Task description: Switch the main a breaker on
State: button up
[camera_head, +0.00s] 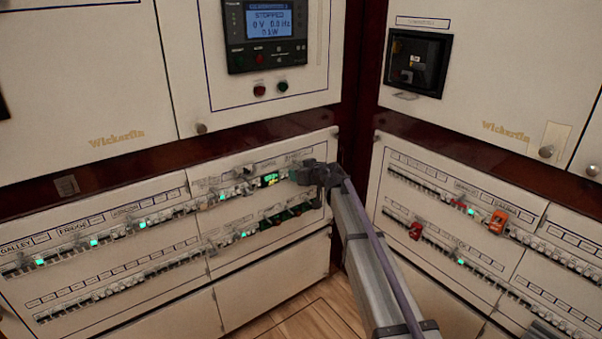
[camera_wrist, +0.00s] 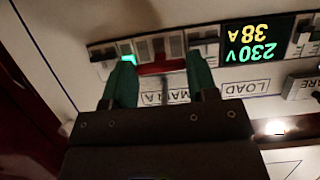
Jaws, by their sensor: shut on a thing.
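My gripper (camera_head: 312,175) is at the right end of the upper breaker row on the left panel. In the wrist view, which is upside down, its two green fingers (camera_wrist: 160,68) stand on either side of the main a breaker (camera_wrist: 160,67), shut on its wide red handle. The MAIN A label (camera_wrist: 165,97) shows between the fingers. A lit green indicator (camera_wrist: 127,58) is beside the left fingertip. In the head view my gripper hides the breaker. The handle's exact position is hard to tell.
A meter (camera_wrist: 260,49) reading 230 V and 38 A sits beside the breaker, near a LOAD label (camera_wrist: 248,88). A lower breaker row (camera_head: 120,280) runs below. The right panel has breakers with red pieces (camera_head: 416,231). A generator display (camera_head: 270,24) reads STOPPED.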

jog(key=o, duration=0.9)
jog(key=shift+o, duration=0.2)
jog(key=p+v, duration=0.3)
jog(key=v, duration=0.7)
jog(key=shift+s+d+p, duration=0.3)
jog(key=shift+p, duration=0.1)
jog(key=shift+r, duration=0.1)
